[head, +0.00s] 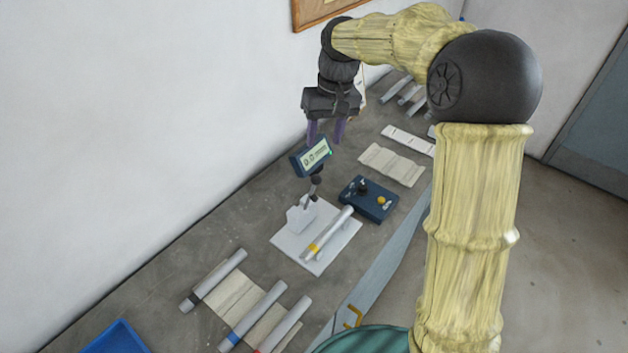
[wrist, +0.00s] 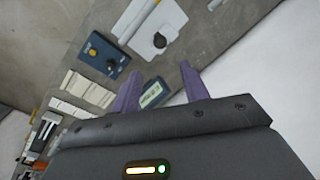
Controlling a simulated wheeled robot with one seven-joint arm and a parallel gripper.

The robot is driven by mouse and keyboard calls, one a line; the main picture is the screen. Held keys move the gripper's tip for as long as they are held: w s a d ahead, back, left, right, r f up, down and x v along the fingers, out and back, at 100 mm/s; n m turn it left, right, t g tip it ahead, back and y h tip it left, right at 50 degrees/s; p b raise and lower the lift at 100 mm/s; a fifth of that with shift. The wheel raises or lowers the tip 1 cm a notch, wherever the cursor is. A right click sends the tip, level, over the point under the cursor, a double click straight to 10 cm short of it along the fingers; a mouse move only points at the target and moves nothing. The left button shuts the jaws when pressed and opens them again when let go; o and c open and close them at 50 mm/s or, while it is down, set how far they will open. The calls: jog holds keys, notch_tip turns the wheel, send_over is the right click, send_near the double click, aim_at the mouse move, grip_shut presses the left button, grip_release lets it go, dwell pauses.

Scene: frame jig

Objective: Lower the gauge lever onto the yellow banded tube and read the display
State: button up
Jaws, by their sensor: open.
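The yellow banded tube (head: 328,234) is a grey tube with a yellow band near its lower end. It lies on the white gauge plate (head: 340,252). The gauge stands on this plate, with a dark lever (head: 315,187) and a tilted display (head: 316,154) with a pale green screen. The display also shows in the wrist view (wrist: 152,93), its digits too small to read. My gripper (head: 326,137) is open and empty, its purple fingers pointing down just above and behind the display. In the wrist view the fingers (wrist: 160,88) stand on either side of the display.
A dark blue box (head: 369,199) with a black knob and a yellow button stands right of the plate. A blue tray (head: 115,340) is at the lower left. A wall (head: 120,110) runs along the left.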

aim_at(314, 189)
jog(key=shift+f, duration=0.1)
dwell(0.3)
jog(key=f+p, duration=0.1)
jog(key=f, duration=0.4)
jog(key=a+f+p, duration=0.1)
jog(key=f, duration=0.5)
jog(key=s+a+f+p, duration=0.1)
jog(key=f+p, duration=0.1)
jog(key=f, duration=0.4)
jog(key=shift+a, duration=0.25)
jog(key=shift+w, duration=0.1)
jog(key=c, duration=0.7)
